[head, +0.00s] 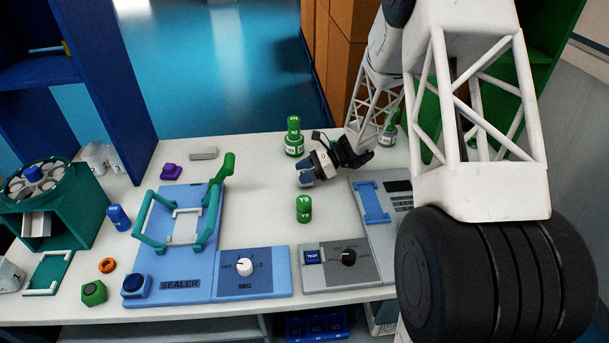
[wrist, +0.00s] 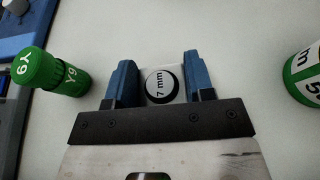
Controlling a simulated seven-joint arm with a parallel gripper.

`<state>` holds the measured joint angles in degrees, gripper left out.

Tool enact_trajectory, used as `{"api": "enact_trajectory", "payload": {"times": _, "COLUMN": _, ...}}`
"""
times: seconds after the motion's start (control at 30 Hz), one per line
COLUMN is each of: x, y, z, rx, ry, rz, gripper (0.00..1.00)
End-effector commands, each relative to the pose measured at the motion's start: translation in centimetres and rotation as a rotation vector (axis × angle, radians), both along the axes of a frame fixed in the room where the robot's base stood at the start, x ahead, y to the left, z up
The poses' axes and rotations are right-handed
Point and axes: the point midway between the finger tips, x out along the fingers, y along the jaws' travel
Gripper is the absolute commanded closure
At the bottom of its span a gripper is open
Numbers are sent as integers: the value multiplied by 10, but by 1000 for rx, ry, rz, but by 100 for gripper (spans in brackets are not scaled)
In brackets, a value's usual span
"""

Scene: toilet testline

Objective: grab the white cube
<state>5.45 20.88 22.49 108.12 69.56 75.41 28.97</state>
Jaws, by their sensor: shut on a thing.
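The white cube (wrist: 162,84) has a black-ringed round face marked "7 mm" in the wrist view. It sits between the two blue fingers of my gripper (wrist: 158,70), which is shut on it. In the head view my gripper (head: 306,178) is low over the white table, right of the sealer. The cube is hidden or too small to make out there. I cannot tell whether it touches the table.
A green Y9 cylinder (wrist: 53,72) stands left of my gripper and a green-and-white bottle (wrist: 303,76) right of it. The blue sealer (head: 180,240), its dial panel (head: 265,285) and a grey test unit (head: 325,280) line the table's front. Clear table (head: 255,200) lies left of my gripper.

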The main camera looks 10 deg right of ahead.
Motion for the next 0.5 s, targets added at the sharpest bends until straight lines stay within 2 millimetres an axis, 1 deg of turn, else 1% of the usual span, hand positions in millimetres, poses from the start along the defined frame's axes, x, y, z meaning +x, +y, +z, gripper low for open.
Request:
{"api": "enact_trajectory", "payload": {"times": 0.17, "x": 0, "y": 0, "z": 20, "rx": 0, "ry": -3, "rz": 0, "gripper": 77}}
{"api": "enact_trajectory", "payload": {"times": 0.5, "x": 0, "y": 0, "z": 67, "rx": -1, "ry": -3, "rz": 1, "gripper": 77}}
